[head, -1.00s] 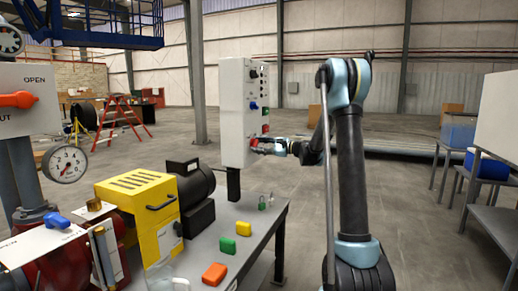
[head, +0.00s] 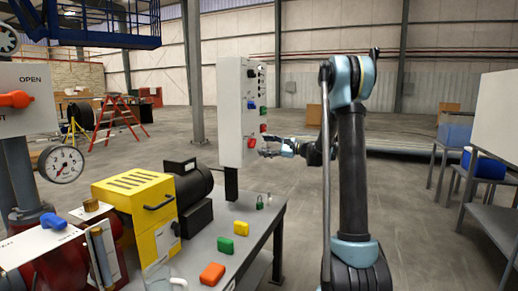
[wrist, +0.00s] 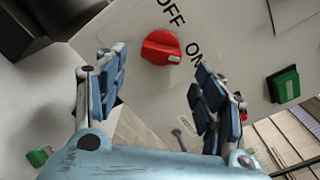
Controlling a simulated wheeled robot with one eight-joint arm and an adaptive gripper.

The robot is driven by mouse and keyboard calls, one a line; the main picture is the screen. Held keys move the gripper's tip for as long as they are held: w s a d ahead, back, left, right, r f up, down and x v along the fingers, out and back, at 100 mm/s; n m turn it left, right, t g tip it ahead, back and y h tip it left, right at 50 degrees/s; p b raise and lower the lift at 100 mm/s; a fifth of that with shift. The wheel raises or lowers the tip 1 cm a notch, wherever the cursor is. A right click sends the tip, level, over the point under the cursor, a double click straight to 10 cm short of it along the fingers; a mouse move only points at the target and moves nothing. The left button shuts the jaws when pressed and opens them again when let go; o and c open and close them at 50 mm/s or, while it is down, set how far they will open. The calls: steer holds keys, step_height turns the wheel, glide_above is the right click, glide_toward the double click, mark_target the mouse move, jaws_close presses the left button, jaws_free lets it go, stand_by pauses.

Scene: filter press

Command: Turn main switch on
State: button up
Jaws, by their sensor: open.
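The main switch is a red knob (wrist: 160,47) on the light panel face, with OFF printed above it and ON to its right in the wrist view. I cannot tell for sure which label it points to. In the head view the red knob (head: 251,142) is low on the grey-white switch cabinet (head: 232,110). My gripper (wrist: 155,85) is open and empty, its blue-padded fingers spread to either side below the knob, apart from it. In the head view my gripper (head: 268,149) is just right of the cabinet face.
A green square button (wrist: 284,84) sits right of the knob. A shelf unit (head: 480,180) stands at right. Open floor lies behind.

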steer(key=v, duration=0.7)
steer(key=shift+d, duration=0.2)
steer(key=shift+s, duration=0.1)
steer(key=s+d+f+n+g+h, duration=0.15)
steer(key=s+f+n+h, duration=0.25)
steer(key=s, duration=0.9)
steer(key=s+f+n+g+h, duration=0.2)
steer(key=s+f+n+h, duration=0.15)
steer(key=s, duration=0.95)
steer(key=s+d+f+n+h, duration=0.3)
steer(key=s+d+f, duration=0.4)
steer(key=s, duration=0.4)
steer(key=s+d+f+n+h, duration=0.3)
steer(key=s+d+f+h, duration=0.3)
steer(key=s, duration=0.6)
steer(key=shift+d+f, duration=0.5)
steer(key=shift+d, duration=0.3)
steer(key=shift+g+h, duration=0.25)
